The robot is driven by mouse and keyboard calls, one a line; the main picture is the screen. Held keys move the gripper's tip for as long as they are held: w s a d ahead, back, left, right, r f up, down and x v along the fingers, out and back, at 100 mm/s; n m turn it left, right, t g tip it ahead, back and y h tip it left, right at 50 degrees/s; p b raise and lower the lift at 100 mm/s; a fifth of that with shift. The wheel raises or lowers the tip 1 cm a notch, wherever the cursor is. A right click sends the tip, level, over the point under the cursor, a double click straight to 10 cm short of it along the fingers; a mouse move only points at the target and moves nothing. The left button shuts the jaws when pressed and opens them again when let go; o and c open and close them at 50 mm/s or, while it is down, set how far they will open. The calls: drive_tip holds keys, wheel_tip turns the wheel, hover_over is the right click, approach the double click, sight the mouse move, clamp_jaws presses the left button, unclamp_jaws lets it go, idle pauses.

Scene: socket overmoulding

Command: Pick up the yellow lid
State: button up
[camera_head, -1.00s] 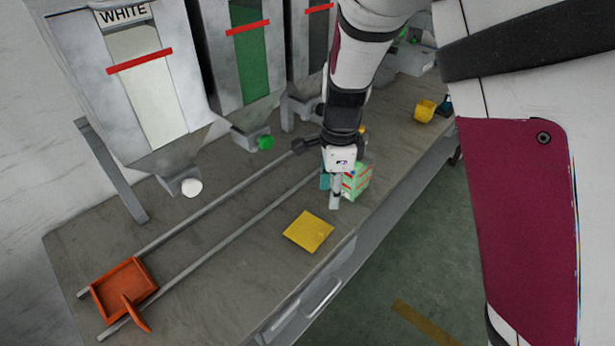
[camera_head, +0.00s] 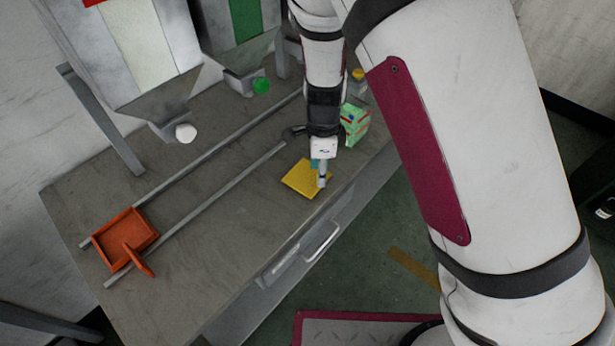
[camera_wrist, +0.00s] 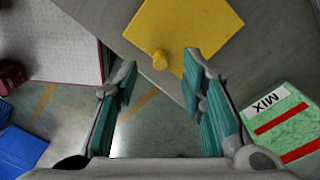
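The yellow lid (camera_head: 301,178) is a flat square plate lying on the grey table near its front edge. In the wrist view the yellow lid (camera_wrist: 190,28) lies ahead of my fingers, with a small round knob (camera_wrist: 160,59) standing up from it. My gripper (camera_head: 321,176) is above the lid's right part in the head view and hides some of it. In the wrist view my gripper (camera_wrist: 160,80) is open, its teal finger pads wide apart with nothing between them.
Two rails (camera_head: 220,165) run along the table to an orange tray (camera_head: 122,228). Hoppers stand behind. The table left of the lid is clear.

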sight(307, 175)
wheel_tip(307, 175, down, 3)
drive_tip(key=shift+a+f, duration=0.1)
clamp_jaws()
idle(0.4)
